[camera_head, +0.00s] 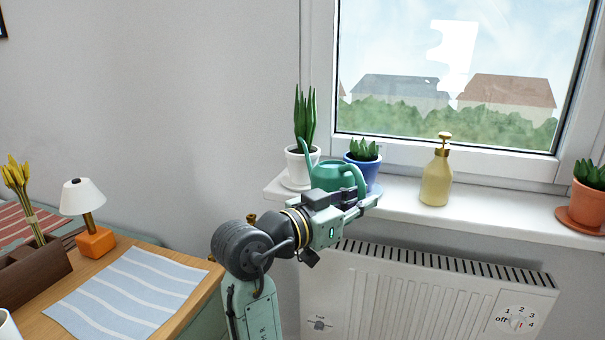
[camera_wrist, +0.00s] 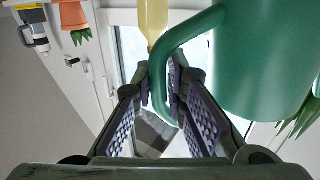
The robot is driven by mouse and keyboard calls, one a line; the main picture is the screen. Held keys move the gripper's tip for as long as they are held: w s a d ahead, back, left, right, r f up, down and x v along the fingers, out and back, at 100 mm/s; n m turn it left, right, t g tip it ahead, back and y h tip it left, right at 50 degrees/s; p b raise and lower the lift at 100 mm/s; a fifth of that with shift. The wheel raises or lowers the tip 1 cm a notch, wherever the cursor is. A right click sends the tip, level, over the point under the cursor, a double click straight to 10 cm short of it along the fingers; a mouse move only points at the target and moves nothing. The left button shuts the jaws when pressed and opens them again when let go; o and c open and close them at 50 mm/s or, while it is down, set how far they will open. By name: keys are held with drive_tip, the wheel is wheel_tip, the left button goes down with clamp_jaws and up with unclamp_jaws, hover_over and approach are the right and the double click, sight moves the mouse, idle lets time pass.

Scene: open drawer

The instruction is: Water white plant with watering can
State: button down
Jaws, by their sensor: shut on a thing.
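The green watering can (camera_head: 325,178) is in front of the window sill's left end; I cannot tell whether it touches the sill. Its spout points up and left, overlapping the white pot in the picture. My gripper (camera_head: 362,202) is shut on the can's handle, which passes between the fingers in the wrist view (camera_wrist: 160,85). The can's body (camera_wrist: 265,65) fills the upper right there. The white plant, a tall spiky plant in a white pot (camera_head: 294,168), stands on the sill just left of and behind the can. My arm hides the can's lower part in the head view.
A blue pot (camera_head: 370,172) with a small plant stands right behind the can. A radiator (camera_head: 430,290) is below; a wooden desk (camera_head: 195,300) is at left.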

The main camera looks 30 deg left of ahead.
drive_tip(key=shift+f+b, duration=0.4)
drive_tip(key=shift+r, duration=0.1)
drive_tip(key=s+d+r+p, duration=0.1)
drive_tip(key=s+r+p, duration=0.3)
drive_tip(key=s, duration=0.1)
drive_tip(key=shift+r, duration=0.4)
idle(0.7)
